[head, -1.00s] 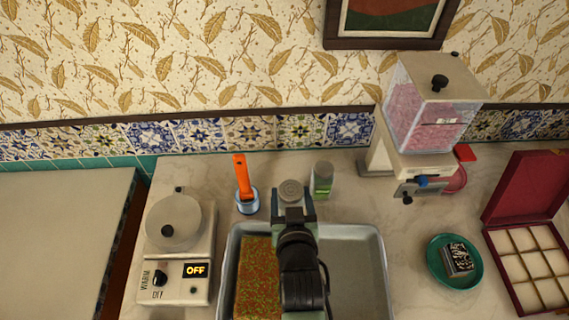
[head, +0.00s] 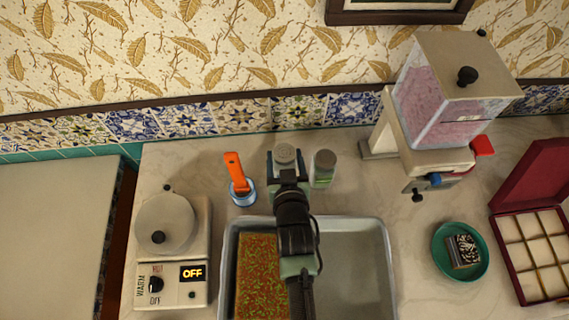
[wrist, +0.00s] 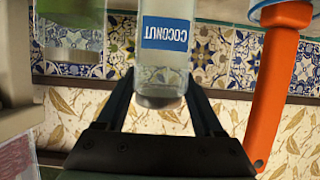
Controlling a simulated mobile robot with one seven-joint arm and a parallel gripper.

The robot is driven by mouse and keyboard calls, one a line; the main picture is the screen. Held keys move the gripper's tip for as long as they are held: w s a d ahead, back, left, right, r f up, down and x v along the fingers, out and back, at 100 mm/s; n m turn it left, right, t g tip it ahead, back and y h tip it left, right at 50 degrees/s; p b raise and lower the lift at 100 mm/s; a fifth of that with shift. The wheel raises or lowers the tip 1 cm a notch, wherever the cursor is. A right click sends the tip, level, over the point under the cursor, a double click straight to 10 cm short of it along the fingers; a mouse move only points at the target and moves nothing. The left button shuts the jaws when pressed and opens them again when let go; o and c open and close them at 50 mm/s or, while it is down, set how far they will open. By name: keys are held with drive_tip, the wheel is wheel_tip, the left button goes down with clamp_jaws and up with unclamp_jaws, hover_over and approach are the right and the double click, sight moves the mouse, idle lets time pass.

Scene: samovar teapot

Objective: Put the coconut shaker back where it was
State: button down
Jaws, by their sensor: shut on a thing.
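The coconut shaker (head: 284,156) has a grey lid and stands upright between the fingers of my gripper (head: 287,172), which is shut on it. In the wrist view, which is upside down, its clear body and blue COCONUT label (wrist: 165,34) show between the fingers of my gripper (wrist: 163,85). Its base is out of frame there and hidden by my gripper in the head view, so I cannot tell whether it touches the counter. A green-filled shaker (head: 322,170) stands just right of it; it also shows in the wrist view (wrist: 74,32).
An orange-handled tool (head: 236,172) stands in a blue-rimmed holder to the left. A metal tray (head: 391,270) with a speckled slab is in front. A pink-filled dispenser (head: 440,110) is at the right. The tiled wall is close behind; some counter is bare (head: 195,170).

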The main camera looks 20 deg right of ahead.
drive_tip(key=shift+f, duration=1.75)
drive_tip(key=shift+f, duration=0.2)
unclamp_jaws()
